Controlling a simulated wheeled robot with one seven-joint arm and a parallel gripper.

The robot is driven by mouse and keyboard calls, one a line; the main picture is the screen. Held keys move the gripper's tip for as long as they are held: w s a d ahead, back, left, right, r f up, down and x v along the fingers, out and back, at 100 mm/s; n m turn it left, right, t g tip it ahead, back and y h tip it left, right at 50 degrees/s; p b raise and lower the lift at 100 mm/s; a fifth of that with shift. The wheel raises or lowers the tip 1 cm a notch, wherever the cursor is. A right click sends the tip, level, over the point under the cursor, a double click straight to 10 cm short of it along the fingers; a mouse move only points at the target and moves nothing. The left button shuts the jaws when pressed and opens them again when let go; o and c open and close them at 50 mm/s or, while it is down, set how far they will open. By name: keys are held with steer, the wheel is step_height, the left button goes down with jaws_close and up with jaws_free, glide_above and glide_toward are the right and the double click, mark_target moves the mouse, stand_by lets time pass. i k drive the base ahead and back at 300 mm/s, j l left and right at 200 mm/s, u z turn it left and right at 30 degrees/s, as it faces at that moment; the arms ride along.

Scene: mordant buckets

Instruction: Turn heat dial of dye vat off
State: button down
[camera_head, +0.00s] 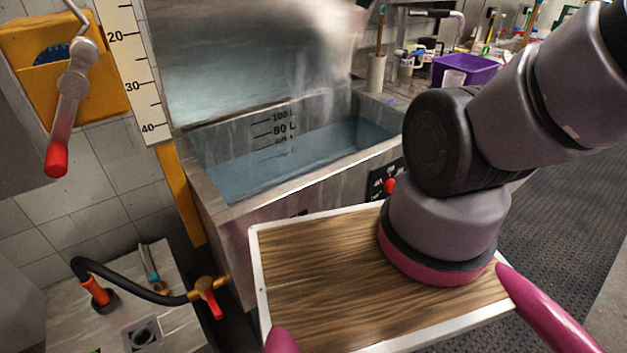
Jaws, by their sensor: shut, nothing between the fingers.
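The dye vat (235,205) is a grey metal tank in the middle of the head view. It holds blue liquid (290,162), and a volume scale is printed on its inner back wall. A black panel (376,186) with white marks sits on the vat's front, just left of my arm. A small red knob (390,185) is at this panel; it may be the heat dial, but its setting is too small to read. My arm hides the area right of it. My gripper is out of view; the arm leaves the picture at upper right.
A yellow crank box (45,85) with a red-tipped handle and a ruler (128,70) stand left of the vat. A hose and red-handled tap (207,290) are at lower left. A purple bin (465,69) is behind. Dark floor (560,215) is open at right.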

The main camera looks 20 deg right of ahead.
mark_target(389, 185)
steer(key=z, duration=0.8)
steer(key=k+j+z, duration=0.2)
steer(key=z, duration=0.25)
steer(key=k+j+z, duration=0.2)
steer(key=z, duration=0.2)
steer(key=k+j, duration=0.05)
steer(key=j, duration=0.05)
